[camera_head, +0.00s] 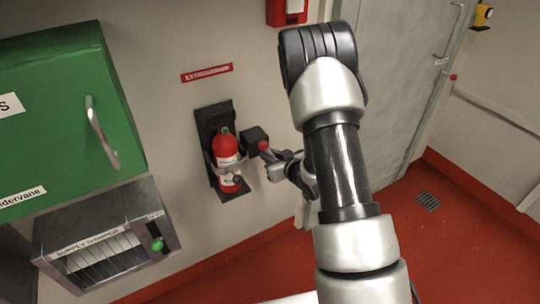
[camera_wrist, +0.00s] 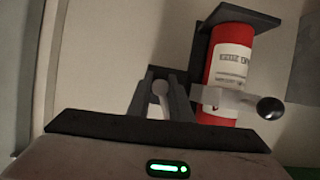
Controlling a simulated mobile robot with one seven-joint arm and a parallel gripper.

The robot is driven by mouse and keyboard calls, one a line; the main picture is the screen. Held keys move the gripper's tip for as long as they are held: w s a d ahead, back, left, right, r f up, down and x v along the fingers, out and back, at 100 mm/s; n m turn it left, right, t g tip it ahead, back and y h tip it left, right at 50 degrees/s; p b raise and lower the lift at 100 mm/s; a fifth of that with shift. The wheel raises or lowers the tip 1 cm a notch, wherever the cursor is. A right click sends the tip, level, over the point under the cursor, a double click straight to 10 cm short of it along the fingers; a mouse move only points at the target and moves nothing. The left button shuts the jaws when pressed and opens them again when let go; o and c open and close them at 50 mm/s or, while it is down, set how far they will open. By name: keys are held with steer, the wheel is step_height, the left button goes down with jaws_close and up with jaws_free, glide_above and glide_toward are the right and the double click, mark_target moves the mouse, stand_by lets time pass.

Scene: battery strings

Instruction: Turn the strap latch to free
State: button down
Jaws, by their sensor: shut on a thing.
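A red fire extinguisher (camera_head: 226,150) stands in a dark wall bracket (camera_head: 206,124), with a grey strap (camera_head: 239,163) around its body. In the wrist view the extinguisher (camera_wrist: 231,67) is at the right, and the strap (camera_wrist: 225,97) carries a dark ball knob (camera_wrist: 270,108). A black latch box (camera_head: 256,136) with a red round end (camera_head: 263,145) sits just right of the extinguisher. My gripper (camera_head: 268,157) is at this latch. In the wrist view my gripper (camera_wrist: 161,92) is shut on a pale latch lever (camera_wrist: 160,89). The gripped part is partly hidden by the fingers.
A green cabinet (camera_head: 60,110) with a handle and a grey vented box (camera_head: 105,235) with a green knob are at the left. A grey door (camera_head: 395,70) is at the right. The red floor (camera_head: 460,250) is clear.

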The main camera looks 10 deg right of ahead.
steer(key=m+y, duration=0.1)
steer(key=m, duration=0.1)
steer(key=m+y+p, duration=0.1)
steer(key=m, duration=0.1)
steer(key=shift+w+r+y, duration=0.2)
steer(key=shift+r+y, duration=0.1)
steer(key=shift+r, duration=0.1)
steer(key=shift+m+y+p, duration=0.4)
steer(key=shift+m+p, duration=0.1)
steer(key=shift+d, duration=0.15)
steer(key=c, duration=1.6)
jaws_free()
steer(key=shift+d, duration=0.1)
steer(key=shift+f, duration=0.15)
steer(key=shift+s+f, duration=0.1)
steer(key=p+v, duration=0.1)
steer(key=v, duration=0.4)
steer(key=p+v, duration=0.1)
steer(key=v, duration=0.5)
steer(key=p+v, duration=0.1)
steer(key=v, duration=0.5)
steer(key=shift+r, duration=0.4)
